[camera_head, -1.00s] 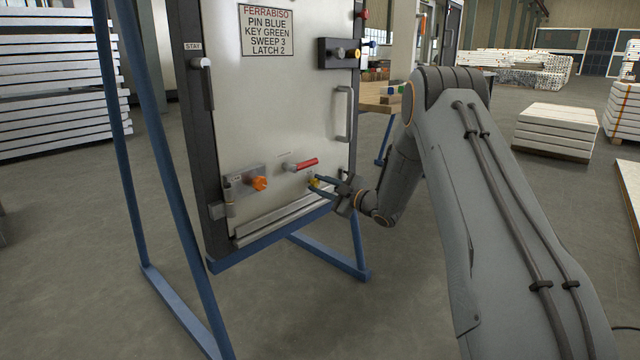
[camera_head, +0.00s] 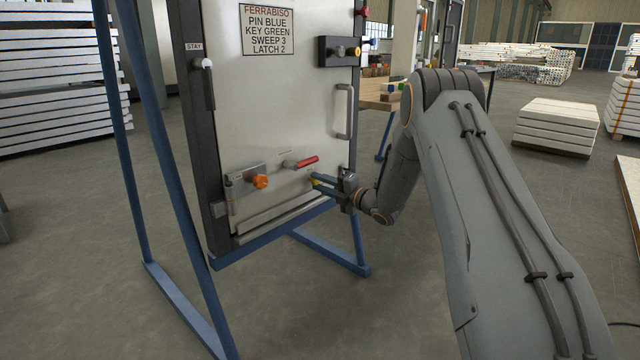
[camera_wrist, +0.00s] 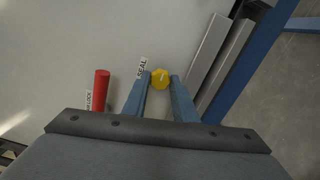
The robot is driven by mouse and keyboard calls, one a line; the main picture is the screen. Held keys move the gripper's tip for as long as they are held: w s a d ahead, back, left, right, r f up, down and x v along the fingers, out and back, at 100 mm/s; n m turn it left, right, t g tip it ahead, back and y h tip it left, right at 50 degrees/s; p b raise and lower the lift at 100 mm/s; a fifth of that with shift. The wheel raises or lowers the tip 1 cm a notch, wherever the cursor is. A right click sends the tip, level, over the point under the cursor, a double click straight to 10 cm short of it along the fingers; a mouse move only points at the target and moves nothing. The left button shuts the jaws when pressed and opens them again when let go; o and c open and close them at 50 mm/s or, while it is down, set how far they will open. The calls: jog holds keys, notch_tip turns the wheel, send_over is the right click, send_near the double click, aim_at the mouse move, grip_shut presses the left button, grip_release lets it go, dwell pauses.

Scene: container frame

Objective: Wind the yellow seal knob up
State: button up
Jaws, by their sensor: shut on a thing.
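The yellow seal knob (camera_wrist: 160,78) sits low on the white door panel (camera_head: 285,110), beside a label reading SEAL in the wrist view. My gripper (camera_wrist: 160,80) is shut on the knob, with one blue finger on each side of it. In the head view my gripper (camera_head: 318,180) reaches the panel from the right, and its fingers hide most of the knob. A white mark shows on the knob's face.
A red handle (camera_head: 306,162) is just above my fingers; it also shows in the wrist view (camera_wrist: 102,88). An orange knob (camera_head: 261,182) is to the left. A ledge (camera_head: 270,219) and the blue frame (camera_head: 275,238) lie below. A grab handle (camera_head: 344,112) stands upper right.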

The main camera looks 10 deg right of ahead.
jog(key=n, duration=0.4)
jog(key=shift+a+f+n, duration=0.1)
jog(key=shift+n, duration=0.2)
jog(key=n, duration=0.4)
jog(key=shift+n, duration=0.3)
jog(key=n+b, duration=0.1)
jog(key=n, duration=0.3)
jog(key=shift+f+n, duration=0.1)
jog(key=shift+n, duration=0.2)
jog(key=shift+n+b, duration=0.8)
jog(key=shift+n, duration=1.4)
jog(key=o, duration=1)
jog(key=shift+o, duration=0.2)
jog(key=shift+d, duration=0.25)
